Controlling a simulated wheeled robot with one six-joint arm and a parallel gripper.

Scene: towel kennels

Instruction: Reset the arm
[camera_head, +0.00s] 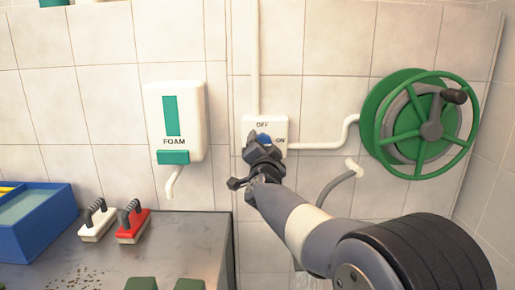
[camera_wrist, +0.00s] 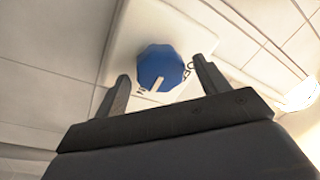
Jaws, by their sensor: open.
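My gripper (camera_head: 250,158) is at the white switch box (camera_head: 280,124) on the tiled wall, marked OFF at the top and ON at the right. A blue knob (camera_head: 264,138) shows just above the fingers in the head view. In the wrist view the faceted blue knob (camera_wrist: 160,68) with a white pointer mark lies between or just beyond the two open fingers (camera_wrist: 160,76). I cannot tell whether the fingers touch it. The gripper holds nothing that I can see.
A foam dispenser (camera_head: 177,122) hangs left of the switch, and a green hose reel (camera_head: 420,122) right. A metal table (camera_head: 190,245) below bears a white brush (camera_head: 97,222), a red brush (camera_head: 132,224) and a blue bin (camera_head: 40,225). Pale streaks show below my arm.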

